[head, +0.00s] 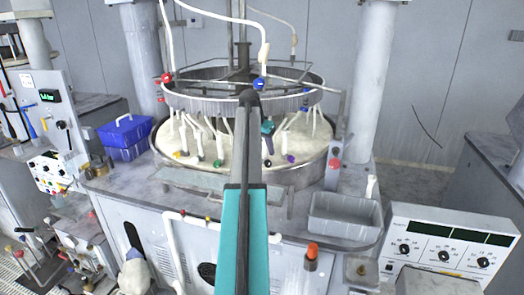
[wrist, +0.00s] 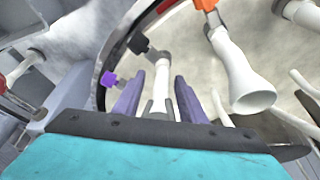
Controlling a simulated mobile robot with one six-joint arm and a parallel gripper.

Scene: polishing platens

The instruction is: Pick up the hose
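In the wrist view my gripper (wrist: 158,84) has its two purple fingers spread. A white hose (wrist: 162,78) with a black fitting at its far end shows between them, with small gaps on both sides. I cannot tell its depth relative to the fingertips. A wider white hose (wrist: 240,75) with an orange fitting is to the right. In the head view several white hoses (head: 217,142) with coloured ends hang from the ring over the platen. My arm crosses the middle of that view, and the fingers cannot be made out there.
The round platen (head: 305,178) has a raised metal rim; a toothed ring (head: 200,103) stands above it. A blue box (head: 125,137) is at the left, a grey bin (head: 345,218) at the right front. A control panel (head: 440,249) is at the lower right. A purple fitting (wrist: 107,79) lies close to the left finger.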

